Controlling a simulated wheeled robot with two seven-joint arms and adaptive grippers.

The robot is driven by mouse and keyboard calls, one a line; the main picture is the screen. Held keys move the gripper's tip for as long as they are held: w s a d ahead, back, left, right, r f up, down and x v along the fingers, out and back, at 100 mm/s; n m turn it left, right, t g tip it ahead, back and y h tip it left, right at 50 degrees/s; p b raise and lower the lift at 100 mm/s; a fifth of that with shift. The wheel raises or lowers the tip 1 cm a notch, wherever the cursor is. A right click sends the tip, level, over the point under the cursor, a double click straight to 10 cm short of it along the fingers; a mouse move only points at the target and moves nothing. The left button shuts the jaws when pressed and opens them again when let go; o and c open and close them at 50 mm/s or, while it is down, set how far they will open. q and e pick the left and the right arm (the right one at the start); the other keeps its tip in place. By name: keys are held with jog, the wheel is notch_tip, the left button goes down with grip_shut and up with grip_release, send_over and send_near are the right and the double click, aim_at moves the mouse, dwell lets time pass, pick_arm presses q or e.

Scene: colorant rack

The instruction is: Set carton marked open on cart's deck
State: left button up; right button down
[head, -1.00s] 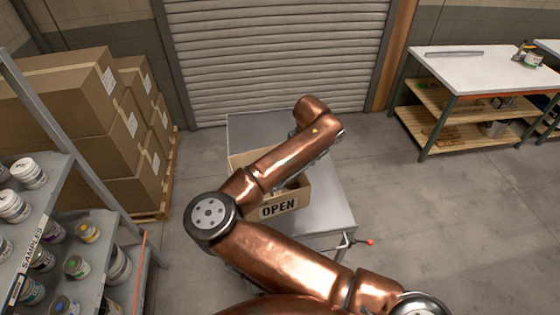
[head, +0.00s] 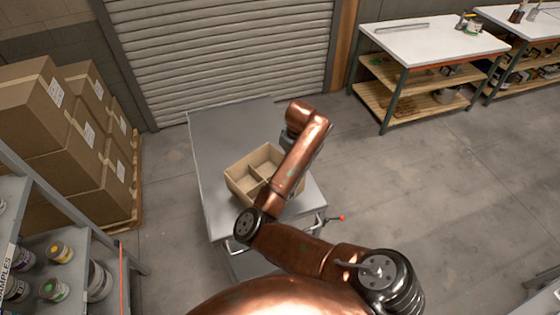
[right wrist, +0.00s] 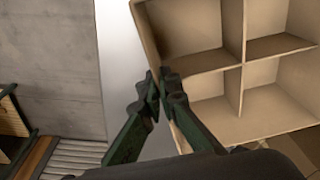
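The carton (head: 243,182) is an open-topped tan box with dividers inside. In the head view it is upright over the grey deck of the cart (head: 212,140); whether its base touches the deck is not clear. My right arm covers its front right part, and the OPEN marking is hidden. The carton's compartments also fill the right of the right wrist view (right wrist: 205,62). There my right gripper (right wrist: 161,82) has its fingertips close together at the carton's side wall, shut on it. In the head view that gripper is hidden by its arm. My left gripper is not in view.
A rack with paint cans (head: 60,253) stands at the lower left. Stacked brown boxes (head: 75,140) stand behind it. A white-topped workbench (head: 435,42) is at the back right, and a roller shutter (head: 225,45) is behind the cart. The floor right of the cart is clear.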

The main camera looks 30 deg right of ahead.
jog(key=w+d+f+p, duration=0.1)
jog(key=w+d+f, duration=0.3)
jog(key=w+f, duration=0.3)
notch_tip(320, 180, down, 3)
jog(key=shift+f+p, duration=0.2)
jog(key=shift+p, duration=0.1)
jog(key=shift+w, duration=0.1)
jog(key=c, duration=2.6)
grip_release()
jog(key=shift+f, duration=0.15)
jog(key=shift+c, duration=0.2)
jog(key=o, duration=0.5)
jog(key=shift+c, duration=0.2)
